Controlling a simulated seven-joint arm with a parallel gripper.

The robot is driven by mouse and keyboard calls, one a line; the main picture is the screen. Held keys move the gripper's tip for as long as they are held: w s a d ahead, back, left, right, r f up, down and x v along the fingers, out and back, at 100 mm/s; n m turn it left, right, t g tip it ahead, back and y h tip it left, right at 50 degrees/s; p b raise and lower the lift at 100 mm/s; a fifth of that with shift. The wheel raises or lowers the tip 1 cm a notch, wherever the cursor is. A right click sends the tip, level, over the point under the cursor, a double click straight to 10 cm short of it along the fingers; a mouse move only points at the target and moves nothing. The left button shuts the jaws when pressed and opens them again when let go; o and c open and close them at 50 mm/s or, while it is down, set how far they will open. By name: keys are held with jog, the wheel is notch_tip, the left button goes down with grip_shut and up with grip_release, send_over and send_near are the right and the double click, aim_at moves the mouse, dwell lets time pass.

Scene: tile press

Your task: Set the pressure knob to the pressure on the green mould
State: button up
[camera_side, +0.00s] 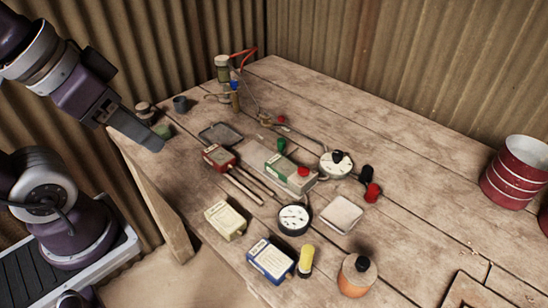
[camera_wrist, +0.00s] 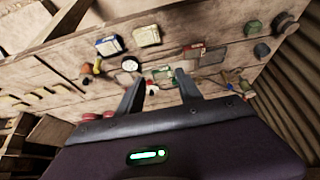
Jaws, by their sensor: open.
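In the side view a white dial with a black knob (camera_side: 337,157) on it lies right of centre on the bench. A second round white dial with a black rim (camera_side: 294,219) lies nearer the front. A green-and-white box-like block (camera_side: 278,166), possibly the green mould, lies left of the knob dial; any figure on it is too small to read. My gripper (camera_side: 152,142) is open and empty at the bench's left edge, well away from both dials. In the wrist view its two fingers (camera_wrist: 160,82) stand apart, with the green block (camera_wrist: 160,76) far beyond them.
Red (camera_side: 218,157), yellow (camera_side: 225,221) and blue (camera_side: 270,260) boxes lie around the dials. An orange jar (camera_side: 356,276) stands at the front and a red tin (camera_side: 516,172) at the right. Tall bottles (camera_side: 222,69) and wires stand at the back. The back right bench is clear.

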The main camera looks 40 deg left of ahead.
jog(key=shift+o, duration=0.3)
jog(key=shift+o, duration=0.3)
jog(key=shift+w+d+r, duration=0.15)
jog(key=shift+w, duration=0.1)
jog(key=n+g+h, duration=0.2)
jog(key=n+h, duration=0.1)
jog(key=n, duration=2.3)
send_over(338, 153)
jog(key=s+a, duration=0.3)
jog(key=s, duration=0.1)
notch_tip(338, 153, down, 15)
jog(key=shift+n, duration=0.5)
jog(key=x, duration=0.9)
jog(key=shift+w+r, duration=0.2)
jog(key=shift+w, duration=0.2)
jog(key=shift+w+d+f, duration=0.1)
jog(key=shift+d+f, duration=0.05)
jog(key=shift+f, duration=0.15)
